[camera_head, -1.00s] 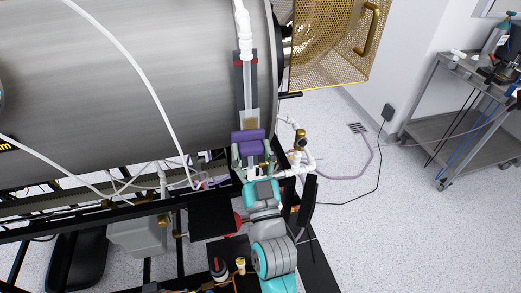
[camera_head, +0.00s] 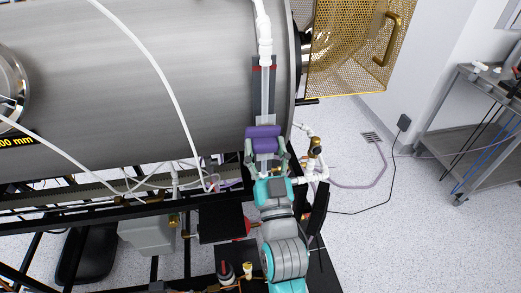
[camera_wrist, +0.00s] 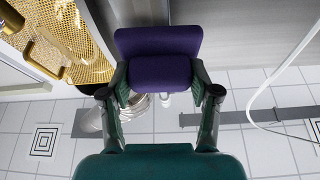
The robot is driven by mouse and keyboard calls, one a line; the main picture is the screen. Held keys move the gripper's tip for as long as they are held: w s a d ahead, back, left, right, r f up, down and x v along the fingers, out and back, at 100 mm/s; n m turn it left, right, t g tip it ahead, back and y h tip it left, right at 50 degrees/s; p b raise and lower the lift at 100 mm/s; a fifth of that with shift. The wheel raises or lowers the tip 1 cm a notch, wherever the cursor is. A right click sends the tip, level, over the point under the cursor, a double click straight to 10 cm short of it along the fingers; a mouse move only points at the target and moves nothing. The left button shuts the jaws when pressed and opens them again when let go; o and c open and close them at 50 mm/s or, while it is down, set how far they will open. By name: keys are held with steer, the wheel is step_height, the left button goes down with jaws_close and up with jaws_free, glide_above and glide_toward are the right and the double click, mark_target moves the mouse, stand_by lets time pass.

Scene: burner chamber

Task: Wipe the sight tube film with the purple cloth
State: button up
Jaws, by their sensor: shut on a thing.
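My gripper (camera_head: 265,146) is shut on the purple cloth (camera_head: 263,132), a thick folded pad held across the fingertips. In the wrist view, my gripper (camera_wrist: 160,82) has one finger at each side of the cloth (camera_wrist: 158,42). The sight tube (camera_head: 265,92) is a clear upright tube against a dark plate with red marks, at the right end of the steel cylinder. The cloth is in front of the tube's lower part and hides it. I cannot tell whether it touches the tube. The film is not distinguishable now; it may be behind the cloth.
The big steel chamber (camera_head: 150,75) fills the upper left. A gold perforated guard (camera_head: 345,50) stands right of it. White pipework with a brass valve (camera_head: 315,147) is close right of my gripper. White hoses hang at the left. Open floor (camera_head: 410,220) lies right.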

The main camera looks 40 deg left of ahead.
steer(key=shift+w+d, duration=1)
steer(key=shift+w, duration=0.1)
steer(key=shift+a, duration=0.1)
steer(key=shift+s+a, duration=1.25)
steer(key=shift+s, duration=0.25)
steer(key=s+d, duration=0.4)
steer(key=shift+d, duration=0.35)
steer(key=shift+s+d, duration=0.95)
steer(key=shift+d, duration=0.15)
